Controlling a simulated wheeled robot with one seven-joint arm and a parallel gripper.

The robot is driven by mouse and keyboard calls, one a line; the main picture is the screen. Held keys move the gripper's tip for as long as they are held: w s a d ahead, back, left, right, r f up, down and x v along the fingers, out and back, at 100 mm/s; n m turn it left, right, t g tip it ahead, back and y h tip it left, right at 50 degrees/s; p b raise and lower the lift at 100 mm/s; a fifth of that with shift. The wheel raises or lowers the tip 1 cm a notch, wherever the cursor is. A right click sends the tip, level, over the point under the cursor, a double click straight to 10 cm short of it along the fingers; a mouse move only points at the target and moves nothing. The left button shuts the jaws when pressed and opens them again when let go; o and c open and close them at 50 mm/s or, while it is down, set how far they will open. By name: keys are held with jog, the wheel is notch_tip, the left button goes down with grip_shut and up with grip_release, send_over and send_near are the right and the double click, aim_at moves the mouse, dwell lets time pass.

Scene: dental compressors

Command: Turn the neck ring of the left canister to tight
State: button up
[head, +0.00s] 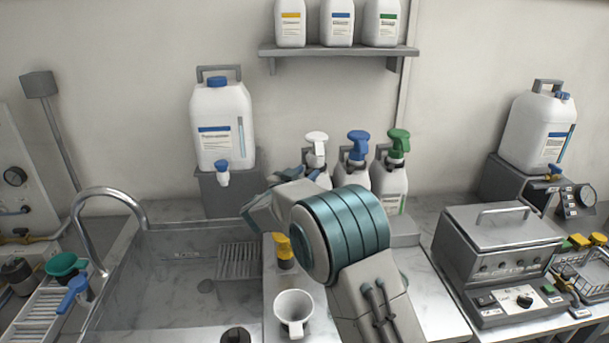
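The left canister (222,130) is a white jug with a grey handle, a blue cap (217,82), a blue-striped label and a level strip. It stands upright on a grey block (218,195) behind the sink. A blue-and-white tap (222,175) sticks out low on its front. I cannot make out a separate neck ring under the cap. My gripper (268,200) is to the right of and below this canister, in front of the spray bottles. My own wrist partly hides it, and its fingertips do not show clearly. I see no contact with the canister.
Three pump bottles, white (316,145), blue (357,150) and green (398,150), stand behind my arm. The sink (180,265) and its curved faucet (105,200) lie front left. A white cup (294,308) is near. A second canister (537,130) stands far right.

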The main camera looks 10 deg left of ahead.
jog(key=b+v, duration=0.2)
jog(key=v, duration=1.2)
jog(key=shift+w+d, duration=0.1)
jog(key=d+r+n+g+y, duration=0.3)
jog(key=d+r+n+y, duration=0.2)
jog(key=d+y, duration=0.55)
jog(key=s+d+f+g+h, duration=0.1)
jog(key=s+d+f+g, duration=0.2)
jog(key=s+d, duration=0.4)
jog(key=s+d+f+g+h, duration=0.2)
jog(key=s+d+f+g, duration=0.2)
jog(key=s+d, duration=0.4)
jog(key=s+d+f+m+g+h, duration=0.1)
jog(key=s+d+f+g, duration=0.3)
jog(key=s, duration=1)
jog(key=d, duration=0.3)
jog(key=shift+s+d, duration=0.2)
jog(key=shift+s, duration=0.1)
